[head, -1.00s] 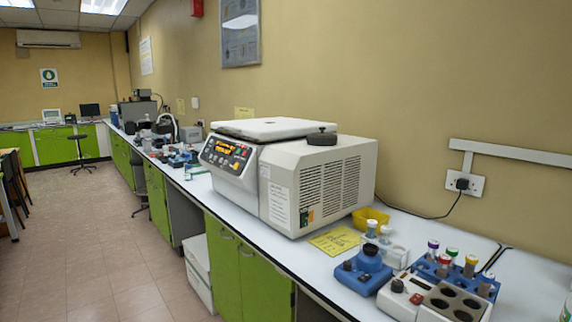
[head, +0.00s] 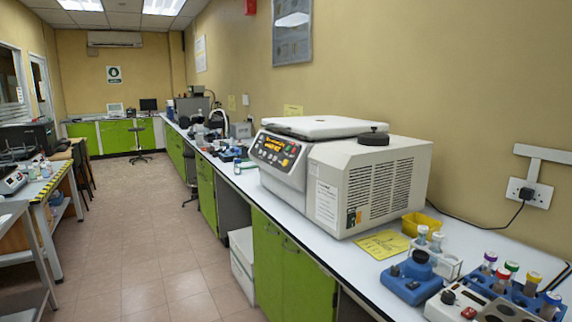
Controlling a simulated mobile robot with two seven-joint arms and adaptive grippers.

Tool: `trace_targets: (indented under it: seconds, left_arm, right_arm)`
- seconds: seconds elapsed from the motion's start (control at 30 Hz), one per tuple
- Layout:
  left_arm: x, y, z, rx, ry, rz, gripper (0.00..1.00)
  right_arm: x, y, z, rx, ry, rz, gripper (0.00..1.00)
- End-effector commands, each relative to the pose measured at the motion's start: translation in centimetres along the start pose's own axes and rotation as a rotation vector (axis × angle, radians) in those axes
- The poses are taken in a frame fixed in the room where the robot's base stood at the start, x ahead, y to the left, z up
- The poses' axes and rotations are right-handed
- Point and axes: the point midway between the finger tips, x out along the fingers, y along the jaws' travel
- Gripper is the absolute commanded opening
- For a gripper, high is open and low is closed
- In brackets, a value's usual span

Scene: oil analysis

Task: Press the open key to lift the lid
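The centrifuge (head: 345,170) stands on the white bench along the right wall. Its flat white lid (head: 318,127) looks lowered on top. A black round knob (head: 373,137) sits on the top of the housing beside the lid. The dark control panel (head: 274,150) is on its front left face, with a lit orange display and several coloured keys. The keys are too small to tell which one is the open key. Neither of my grippers is in view.
On the bench right of the centrifuge are a yellow notice (head: 383,244), a yellow tray (head: 420,223), a blue mixer (head: 412,279) and a rack of capped tubes (head: 519,290). A white box (head: 242,262) stands on the floor by the green cabinets. The aisle floor (head: 150,250) is clear.

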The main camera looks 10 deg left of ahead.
Motion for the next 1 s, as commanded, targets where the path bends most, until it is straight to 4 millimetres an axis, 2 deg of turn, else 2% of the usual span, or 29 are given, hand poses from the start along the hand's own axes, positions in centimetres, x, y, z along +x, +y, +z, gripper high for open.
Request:
trace_targets:
  seconds: [0.3, 0.47, 1.0]
  left_arm:
    - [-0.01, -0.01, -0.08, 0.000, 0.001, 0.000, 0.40]
    - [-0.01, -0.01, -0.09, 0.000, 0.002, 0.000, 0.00]
    - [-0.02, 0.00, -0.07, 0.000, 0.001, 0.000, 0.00]
  right_arm:
    - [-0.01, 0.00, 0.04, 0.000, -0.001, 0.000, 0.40]
    - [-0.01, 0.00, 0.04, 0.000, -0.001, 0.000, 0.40]
    - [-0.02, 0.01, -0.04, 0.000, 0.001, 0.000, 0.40]
